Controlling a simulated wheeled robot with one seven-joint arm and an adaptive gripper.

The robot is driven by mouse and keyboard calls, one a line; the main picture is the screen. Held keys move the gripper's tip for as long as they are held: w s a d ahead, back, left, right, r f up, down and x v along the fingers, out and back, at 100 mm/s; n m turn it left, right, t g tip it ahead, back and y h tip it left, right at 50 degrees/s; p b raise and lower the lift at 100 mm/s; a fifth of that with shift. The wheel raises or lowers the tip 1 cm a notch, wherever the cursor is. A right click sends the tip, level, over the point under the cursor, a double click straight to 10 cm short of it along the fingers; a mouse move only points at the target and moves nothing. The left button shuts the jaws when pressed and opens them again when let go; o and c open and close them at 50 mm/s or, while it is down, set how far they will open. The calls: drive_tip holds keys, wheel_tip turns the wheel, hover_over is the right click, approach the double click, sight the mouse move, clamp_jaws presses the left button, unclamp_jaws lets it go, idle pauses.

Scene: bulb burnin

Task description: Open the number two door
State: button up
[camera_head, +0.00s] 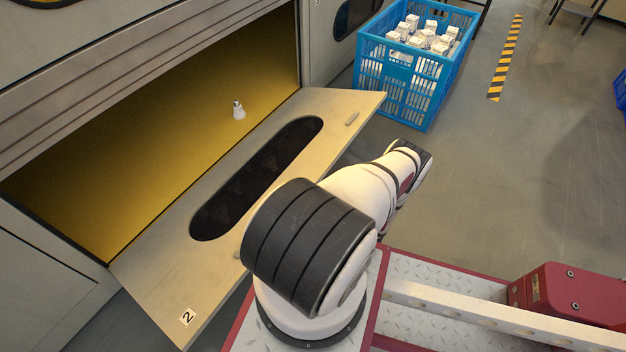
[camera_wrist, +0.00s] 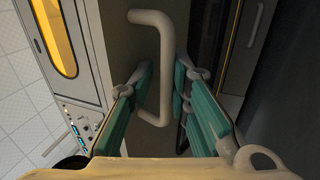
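The number two door (camera_head: 160,270), a pale panel with a dark oval window (camera_head: 255,180) and a "2" label (camera_head: 187,316), is swung down and outward from the machine. Behind it the yellow-lined chamber (camera_head: 150,140) is exposed, with a small white bulb (camera_head: 238,110) inside. In the wrist view, a pale bent bar handle (camera_wrist: 166,70) stands between the teal finger pads of my gripper (camera_wrist: 165,75). The fingers are apart, and narrow gaps show beside the bar. In the head view my gripper is hidden, with my arm in front of the door's outer edge.
A blue crate (camera_head: 375,60) of white cartons (camera_head: 425,38) stands on the floor beyond the door's far end. Yellow-black floor tape (camera_head: 505,55) lies farther right. Open grey floor (camera_head: 500,150) is at the right. A control panel (camera_wrist: 82,132) shows in the wrist view.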

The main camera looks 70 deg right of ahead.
sight(313, 175)
wheel_tip(313, 175, up, 8)
idle(0.4)
